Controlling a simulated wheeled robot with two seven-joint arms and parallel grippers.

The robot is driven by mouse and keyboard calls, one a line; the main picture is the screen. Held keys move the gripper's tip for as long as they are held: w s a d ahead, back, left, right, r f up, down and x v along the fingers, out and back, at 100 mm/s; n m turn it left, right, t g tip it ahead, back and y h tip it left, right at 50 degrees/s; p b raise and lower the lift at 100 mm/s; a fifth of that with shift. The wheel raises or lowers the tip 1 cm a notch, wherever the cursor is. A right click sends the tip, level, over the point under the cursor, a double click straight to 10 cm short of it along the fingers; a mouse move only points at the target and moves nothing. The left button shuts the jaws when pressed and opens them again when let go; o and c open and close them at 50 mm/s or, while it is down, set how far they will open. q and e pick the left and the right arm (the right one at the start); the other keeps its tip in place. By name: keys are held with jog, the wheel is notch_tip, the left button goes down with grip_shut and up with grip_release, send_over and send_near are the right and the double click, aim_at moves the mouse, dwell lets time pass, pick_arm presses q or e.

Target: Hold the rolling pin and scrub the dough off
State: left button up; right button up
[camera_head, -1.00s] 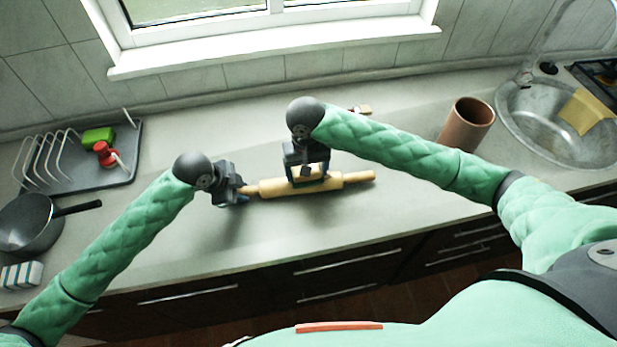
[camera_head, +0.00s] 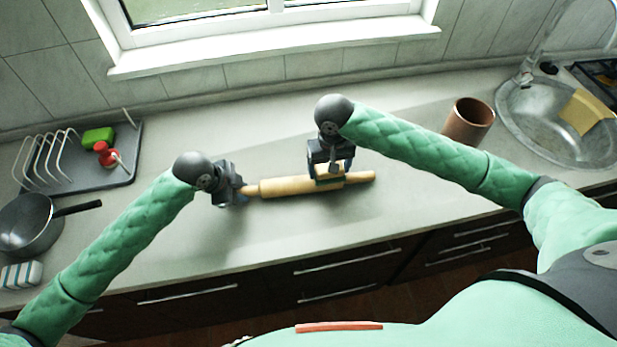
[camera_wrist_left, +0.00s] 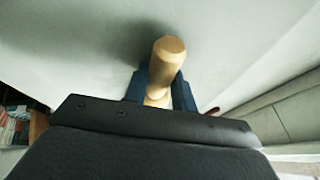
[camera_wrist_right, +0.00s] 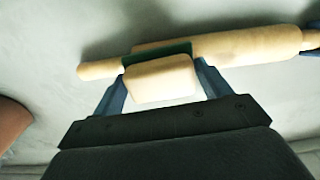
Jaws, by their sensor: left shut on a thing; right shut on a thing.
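The wooden rolling pin (camera_head: 285,187) lies level, left to right, above or on the counter; the gap is unclear. My left gripper (camera_head: 240,194) is shut on its left handle, which also shows between the fingers in the left wrist view (camera_wrist_left: 167,58). My right gripper (camera_head: 329,178) is shut on a scrubber, a pale wooden block (camera_wrist_right: 160,83) with a dark green pad. The pad is against the pin's body near its right end, as the right wrist view shows. I cannot make out dough on the pin.
A brown cylinder (camera_head: 468,123) stands near the sink (camera_head: 520,125) at right. The counter front is clear.

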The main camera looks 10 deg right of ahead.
aim_at(292, 181)
jog(key=shift+w+a+f, duration=0.1)
jog(key=shift+a, duration=1.3)
jog(key=shift+w+a+f, duration=0.1)
jog(key=shift+a, duration=1.3)
jog(key=shift+w+a+r, duration=0.1)
jog(key=shift+a, duration=2.15)
jog(key=shift+r, duration=0.1)
notch_tip(292, 181, up, 13)
jog(key=shift+d, duration=0.1)
jog(key=d, duration=1)
